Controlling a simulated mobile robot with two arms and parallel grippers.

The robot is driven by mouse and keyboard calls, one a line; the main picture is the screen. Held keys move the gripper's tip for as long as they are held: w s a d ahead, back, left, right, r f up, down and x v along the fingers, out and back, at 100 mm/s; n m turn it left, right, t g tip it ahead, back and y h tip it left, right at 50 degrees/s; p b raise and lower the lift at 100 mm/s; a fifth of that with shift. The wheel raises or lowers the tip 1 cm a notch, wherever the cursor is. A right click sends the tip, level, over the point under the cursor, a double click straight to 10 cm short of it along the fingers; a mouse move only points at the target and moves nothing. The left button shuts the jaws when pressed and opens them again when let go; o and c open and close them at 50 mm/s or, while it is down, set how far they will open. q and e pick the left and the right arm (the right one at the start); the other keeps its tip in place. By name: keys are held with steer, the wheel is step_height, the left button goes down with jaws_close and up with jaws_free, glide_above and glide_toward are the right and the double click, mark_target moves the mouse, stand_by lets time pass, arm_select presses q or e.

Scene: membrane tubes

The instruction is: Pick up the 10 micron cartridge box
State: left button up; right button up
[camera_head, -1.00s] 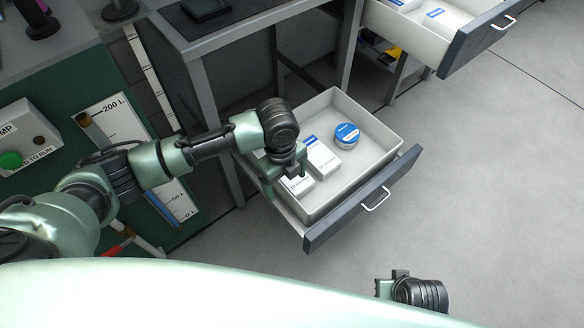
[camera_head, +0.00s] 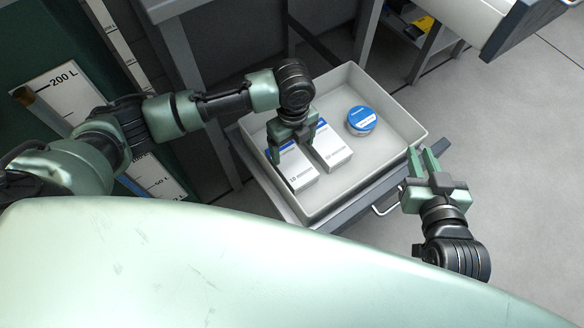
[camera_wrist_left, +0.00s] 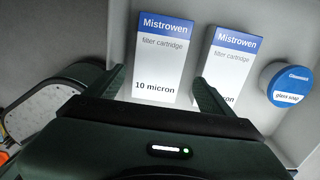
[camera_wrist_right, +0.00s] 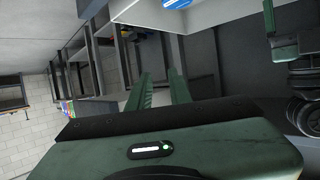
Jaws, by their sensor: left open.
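The 10 micron cartridge box (camera_head: 296,172) is white with a blue band and lies in the open drawer. In the left wrist view the box (camera_wrist_left: 155,58) reads "10 micron" and stands between the finger lines. My left gripper (camera_head: 294,143) is over it, open and pointing down; contact with the box cannot be told. Its fingers also show in the left wrist view (camera_wrist_left: 162,88). My right gripper (camera_head: 421,163) is outside the drawer at its right, with a gap between its fingers and nothing held.
A similar Mistrowen box (camera_head: 335,155) lies close to the right, its micron number partly hidden by a finger in the left wrist view. A round blue-lidded tub (camera_head: 361,120) is further right. The drawer walls (camera_head: 405,150) surround them. Another open drawer (camera_head: 490,25) is at upper right.

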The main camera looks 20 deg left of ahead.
mark_target(292, 162)
arm_select(q)
step_height(292, 162, down, 4)
steer(key=shift+f+b, duration=0.15)
steer(key=shift+b, duration=0.8)
step_height(292, 162, down, 3)
steer(key=shift+a+r+b, duration=0.15)
steer(key=shift+r+b, duration=0.05)
steer(key=shift+b, duration=0.6)
step_height(292, 162, down, 2)
steer(key=shift+f+b, duration=0.1)
steer(key=shift+b, duration=0.4)
steer(key=c, duration=1.3)
arm_select(e)
steer(key=s+a+r+t+y, duration=0.1)
steer(key=s+r+t+y, duration=0.1)
steer(key=r+t, duration=0.4)
steer(key=s+r+t+y, duration=0.2)
steer(key=r+t, duration=0.4)
steer(key=r, duration=0.9)
steer(key=shift+a, duration=0.35)
steer(key=shift+w, duration=0.2)
